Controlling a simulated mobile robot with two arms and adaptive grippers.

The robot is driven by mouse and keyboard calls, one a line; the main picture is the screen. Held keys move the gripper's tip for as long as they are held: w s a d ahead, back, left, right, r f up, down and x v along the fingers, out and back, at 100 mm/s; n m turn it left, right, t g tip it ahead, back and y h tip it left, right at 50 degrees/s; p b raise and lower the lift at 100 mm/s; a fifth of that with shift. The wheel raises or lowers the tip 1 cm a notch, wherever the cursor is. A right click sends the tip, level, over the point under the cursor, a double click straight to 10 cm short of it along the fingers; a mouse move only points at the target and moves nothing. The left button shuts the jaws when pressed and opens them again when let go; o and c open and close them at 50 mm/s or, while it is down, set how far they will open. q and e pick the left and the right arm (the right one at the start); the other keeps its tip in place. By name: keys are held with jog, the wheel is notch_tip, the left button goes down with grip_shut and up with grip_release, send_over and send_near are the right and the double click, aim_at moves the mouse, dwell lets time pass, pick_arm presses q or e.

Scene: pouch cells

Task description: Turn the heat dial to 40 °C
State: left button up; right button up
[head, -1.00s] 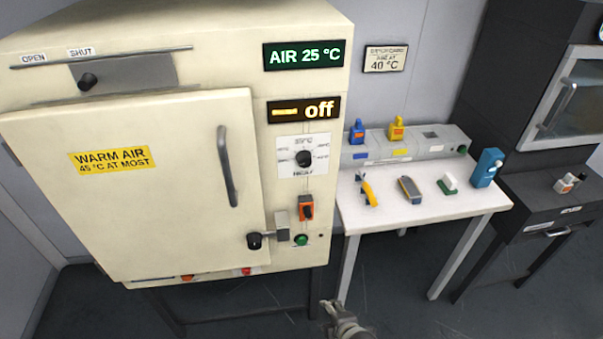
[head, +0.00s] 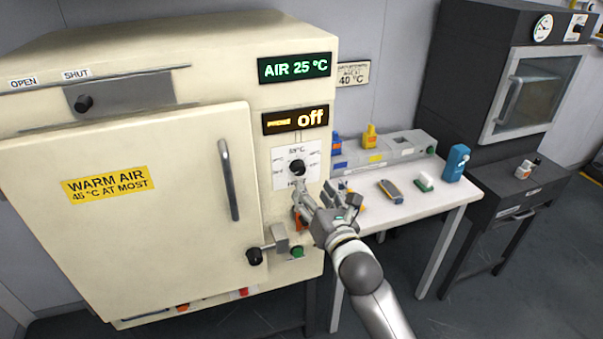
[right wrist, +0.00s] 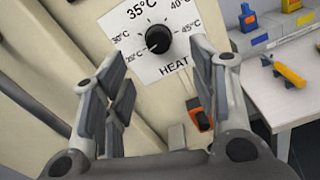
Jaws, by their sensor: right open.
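The black heat dial (head: 297,167) sits on a white scale plate on the front of the cream cabinet (head: 150,210). In the right wrist view the dial (right wrist: 158,38) is ringed by marks from 25 °C to 45 °C, with HEAT below. Its pale pointer mark seems to face lower left, toward 25 °C. My right gripper (head: 314,192) is open and empty, just below and in front of the dial. In the right wrist view its fingers (right wrist: 155,54) stand apart on either side of the dial, seemingly not touching it. My left gripper is out of view.
The displays read AIR 25 °C (head: 294,67) and off (head: 296,119). An orange switch (right wrist: 200,114), a latch handle (head: 267,248) and a green button (head: 297,251) lie below the dial. A white table (head: 440,210) with small tools stands right.

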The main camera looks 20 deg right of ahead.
aim_at(300, 172)
jog(key=w, duration=0.3)
jog(key=w+p, duration=0.1)
jog(key=w, duration=0.5)
jog(key=shift+a+p, duration=0.25)
jog(key=shift+p, duration=0.05)
jog(key=shift+s, duration=0.1)
jog(key=shift+c, duration=0.4)
jog(key=c, duration=0.9)
